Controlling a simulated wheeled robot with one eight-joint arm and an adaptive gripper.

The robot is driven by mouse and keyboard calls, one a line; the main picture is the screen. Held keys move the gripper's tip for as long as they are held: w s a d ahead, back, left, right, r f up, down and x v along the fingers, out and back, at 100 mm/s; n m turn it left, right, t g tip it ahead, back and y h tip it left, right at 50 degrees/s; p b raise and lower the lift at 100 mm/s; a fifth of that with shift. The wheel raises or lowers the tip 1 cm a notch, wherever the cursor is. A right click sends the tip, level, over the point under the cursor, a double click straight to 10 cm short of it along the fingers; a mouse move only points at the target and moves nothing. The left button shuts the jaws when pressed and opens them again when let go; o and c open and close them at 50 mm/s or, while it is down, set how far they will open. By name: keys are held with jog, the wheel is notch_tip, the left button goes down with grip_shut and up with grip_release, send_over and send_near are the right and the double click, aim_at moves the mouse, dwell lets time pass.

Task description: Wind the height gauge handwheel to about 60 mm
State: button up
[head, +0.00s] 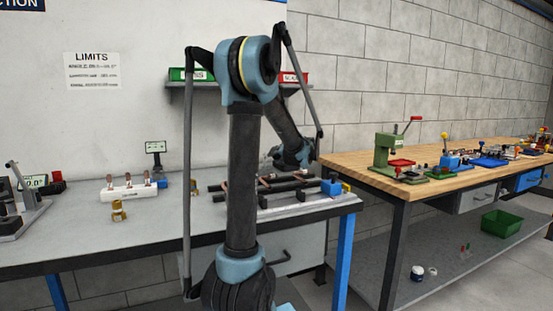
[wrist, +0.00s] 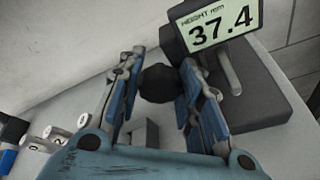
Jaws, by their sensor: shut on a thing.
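In the wrist view, the height gauge's display (wrist: 222,28) reads HEIGHT mm 37.4. It sits by a dark base (wrist: 250,90) with a pale grey post (wrist: 229,72). The dark round handwheel (wrist: 158,84) lies between the two blue-padded fingers of my gripper (wrist: 160,68), which is shut on it. The handwheel's far side and any markings on it cannot be made out. In the head view my gripper is small and partly hidden by my arm, and I cannot make out the handwheel there.
White numbered pieces (wrist: 48,140) lie at the left of the wrist view. In the head view, a white block (head: 128,192) with copper pieces and a brass part (head: 118,210) stand on the grey bench (head: 80,240). Dark bars (head: 290,186) and a blue block (head: 331,187) lie right of my arm.

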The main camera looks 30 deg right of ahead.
jog(key=m+y, duration=0.1)
jog(key=m, duration=0.2)
jog(key=shift+f, duration=0.15)
jog(key=shift+s+m+t+y, duration=0.1)
jog(key=shift+m+t+y, duration=0.4)
jog(key=shift+m, duration=0.7)
jog(key=shift+y, duration=0.3)
jog(key=o, duration=0.8)
